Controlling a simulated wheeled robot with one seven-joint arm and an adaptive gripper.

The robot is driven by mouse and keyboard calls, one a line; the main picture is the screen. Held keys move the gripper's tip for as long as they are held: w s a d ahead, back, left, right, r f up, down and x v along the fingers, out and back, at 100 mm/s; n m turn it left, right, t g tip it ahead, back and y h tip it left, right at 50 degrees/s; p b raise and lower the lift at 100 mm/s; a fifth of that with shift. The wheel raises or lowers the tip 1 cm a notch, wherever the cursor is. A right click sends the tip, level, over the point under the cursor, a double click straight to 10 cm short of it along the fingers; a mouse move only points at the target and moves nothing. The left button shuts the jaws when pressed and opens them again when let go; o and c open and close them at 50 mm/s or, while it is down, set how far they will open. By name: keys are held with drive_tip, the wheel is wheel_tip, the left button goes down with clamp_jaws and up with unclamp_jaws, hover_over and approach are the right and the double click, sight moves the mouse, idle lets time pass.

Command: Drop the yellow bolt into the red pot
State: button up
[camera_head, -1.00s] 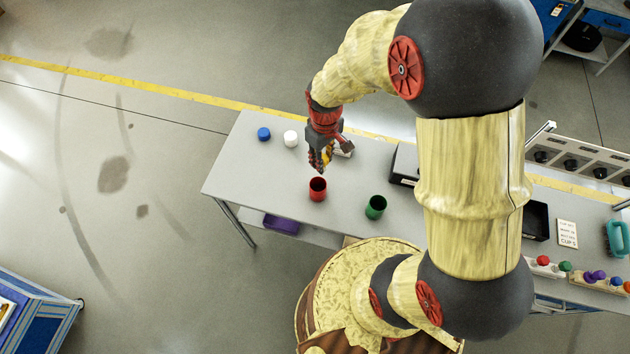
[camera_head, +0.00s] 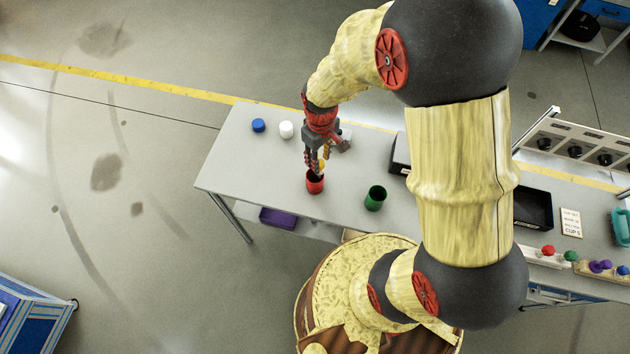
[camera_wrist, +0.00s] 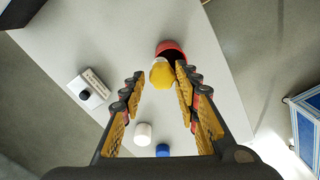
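The red pot (camera_head: 315,185) stands upright near the front edge of the grey table. My gripper (camera_head: 316,168) points down just above its mouth. In the wrist view, my gripper (camera_wrist: 161,74) has its fingers spread, with gaps between them and the yellow bolt. The yellow bolt (camera_wrist: 162,74) is just beyond the fingertips and overlaps the near side of the red pot's mouth (camera_wrist: 172,46). It also shows as a small yellow patch in the head view (camera_head: 321,164). I cannot tell whether the bolt is falling or touches the pot.
A green pot (camera_head: 375,198) stands to the right on the table (camera_head: 255,175). A blue cap (camera_head: 258,125) and a white cap (camera_head: 286,130) lie at the back left. A black tray (camera_head: 532,207) is farther right.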

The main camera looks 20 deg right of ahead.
drive_tip(key=o, duration=0.3)
wheel_tip(320, 180, up, 12)
idle(0.8)
idle(0.4)
drive_tip(key=s+r+m+t+b, duration=0.1)
drive_tip(key=s+r+t, duration=0.1)
drive_tip(key=s+r, duration=0.2)
drive_tip(key=s+r+m+t+b, duration=0.1)
drive_tip(key=s+r+m+b, duration=0.1)
drive_tip(key=s+r, duration=0.2)
drive_tip(key=s+r+m+t+b, duration=0.1)
drive_tip(key=s+r+t+b, duration=0.1)
drive_tip(key=s+r, duration=0.2)
drive_tip(key=shift+s+r+m+t, duration=0.15)
drive_tip(key=shift+s+r+m, duration=0.05)
drive_tip(key=shift+s, duration=0.3)
drive_tip(key=shift+s+r+m+t, duration=0.15)
drive_tip(key=shift+s+r+m, duration=0.05)
drive_tip(key=shift+s, duration=0.25)
